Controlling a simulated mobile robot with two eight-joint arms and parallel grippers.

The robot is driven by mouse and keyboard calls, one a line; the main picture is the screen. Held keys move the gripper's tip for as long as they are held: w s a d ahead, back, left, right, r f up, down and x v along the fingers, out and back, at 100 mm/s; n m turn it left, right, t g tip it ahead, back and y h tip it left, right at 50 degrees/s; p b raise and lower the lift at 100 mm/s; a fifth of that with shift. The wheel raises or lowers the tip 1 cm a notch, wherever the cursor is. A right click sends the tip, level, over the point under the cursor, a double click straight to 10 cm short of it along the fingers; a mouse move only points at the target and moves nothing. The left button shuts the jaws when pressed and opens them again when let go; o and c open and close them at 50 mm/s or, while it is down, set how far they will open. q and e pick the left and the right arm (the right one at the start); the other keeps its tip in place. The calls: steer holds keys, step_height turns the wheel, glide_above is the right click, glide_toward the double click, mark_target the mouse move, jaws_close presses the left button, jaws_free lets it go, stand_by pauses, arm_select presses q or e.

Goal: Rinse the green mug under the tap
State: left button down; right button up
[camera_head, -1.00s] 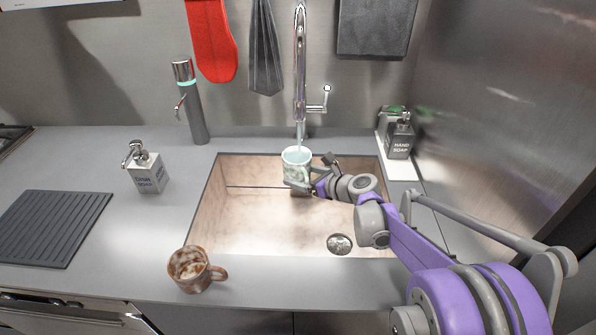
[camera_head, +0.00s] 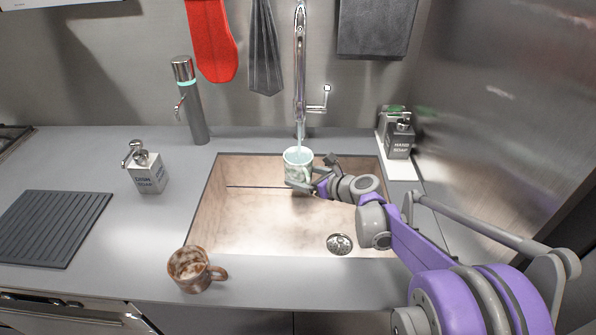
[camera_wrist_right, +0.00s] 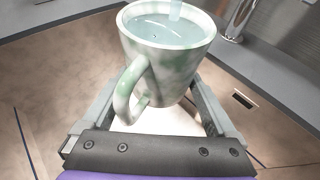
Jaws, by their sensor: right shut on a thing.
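The green mug (camera_head: 296,168), pale with green marbling, is held upright over the back of the sink (camera_head: 270,225), under the tap (camera_head: 300,75). A stream of water runs from the tap into the mug. In the right wrist view the mug (camera_wrist_right: 172,55) looks nearly full of water, with its handle towards the camera. My right gripper (camera_head: 308,183) is shut on the mug; its fingers (camera_wrist_right: 155,112) lie on both sides of it. My left gripper is in neither view.
A brown mug (camera_head: 190,270) stands on the front counter, left of the sink. Soap dispensers stand left (camera_head: 147,170) and right (camera_head: 399,138) of the sink. A grey ribbed mat (camera_head: 50,228) lies at far left. The drain (camera_head: 339,243) is clear.

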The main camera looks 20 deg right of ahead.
steer(key=shift+w+a, duration=0.15)
steer(key=shift+w, duration=0.05)
steer(key=shift+s, duration=0.1)
steer(key=shift+s+d, duration=0.4)
steer(key=shift+w+a, duration=0.1)
steer(key=shift+w, duration=0.05)
stand_by(0.3)
steer(key=shift+w+a, duration=0.3)
steer(key=shift+w, duration=0.05)
steer(key=shift+s+d, duration=0.15)
steer(key=shift+s+d, duration=0.25)
steer(key=shift+s, duration=0.1)
stand_by(0.3)
